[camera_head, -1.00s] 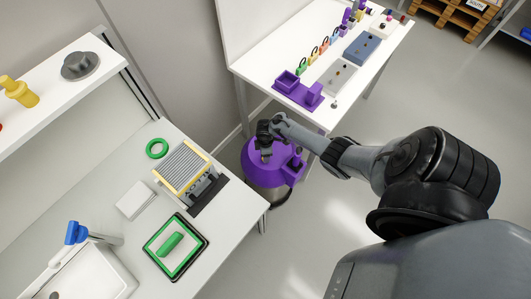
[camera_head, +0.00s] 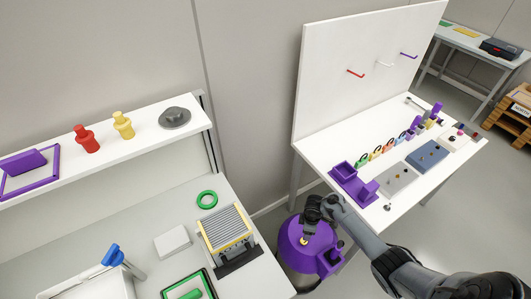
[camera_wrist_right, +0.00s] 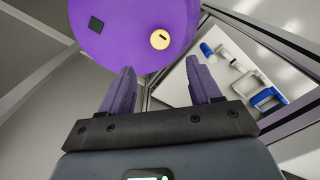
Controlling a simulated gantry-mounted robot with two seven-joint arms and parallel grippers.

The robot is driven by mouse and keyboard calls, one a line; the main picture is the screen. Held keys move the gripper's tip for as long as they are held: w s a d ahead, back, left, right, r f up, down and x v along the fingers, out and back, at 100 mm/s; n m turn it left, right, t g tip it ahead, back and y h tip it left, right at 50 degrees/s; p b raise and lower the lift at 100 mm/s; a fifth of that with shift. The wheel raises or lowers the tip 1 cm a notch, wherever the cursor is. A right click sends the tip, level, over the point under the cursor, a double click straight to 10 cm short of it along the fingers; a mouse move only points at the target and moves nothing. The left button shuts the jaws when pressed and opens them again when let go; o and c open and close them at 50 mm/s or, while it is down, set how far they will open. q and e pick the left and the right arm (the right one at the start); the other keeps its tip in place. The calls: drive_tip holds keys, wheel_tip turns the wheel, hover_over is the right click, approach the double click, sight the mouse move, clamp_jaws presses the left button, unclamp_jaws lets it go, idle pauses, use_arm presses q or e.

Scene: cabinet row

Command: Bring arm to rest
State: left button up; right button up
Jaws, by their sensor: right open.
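My right arm comes in from the right in the head view. Its gripper (camera_head: 316,210) is over the back edge of a round purple-topped bin (camera_head: 304,244) on the floor between the two benches. In the right wrist view the gripper (camera_wrist_right: 161,84) has its two purple fingers spread apart with nothing between them. The purple lid (camera_wrist_right: 125,28), with a dark square and a round yellow lock, lies beyond the fingertips. I cannot tell the exact gap between fingers and lid. My left gripper is in neither current view.
The left bench holds a green ring (camera_head: 207,199), a yellow-edged ribbed box (camera_head: 226,228) and a white block (camera_head: 172,242). A shelf above carries red (camera_head: 87,140) and yellow (camera_head: 123,126) bottles. The right table (camera_head: 400,198) carries purple holders and several small parts, close to my arm.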

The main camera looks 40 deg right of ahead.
drive_tip(key=s+a+r+m+t+h, duration=0.1)
drive_tip(key=s+a+r, duration=0.1)
drive_tip(key=a+r, duration=0.45)
drive_tip(key=s+a+r+m+t+h, duration=0.15)
drive_tip(key=a+r, duration=0.25)
drive_tip(key=a, duration=0.6)
drive_tip(key=s+a+r+m+t+y, duration=0.1)
drive_tip(key=s+a+r, duration=0.35)
drive_tip(key=r, duration=0.35)
drive_tip(key=s+a+r+m+y, duration=0.2)
drive_tip(key=s+a+r, duration=0.25)
drive_tip(key=r, duration=0.25)
wheel_tip(320, 180, up, 21)
drive_tip(key=p, duration=2.1)
drive_tip(key=shift+w+n, duration=0.25)
drive_tip(key=shift+n, duration=0.1)
drive_tip(key=shift+d, duration=0.1)
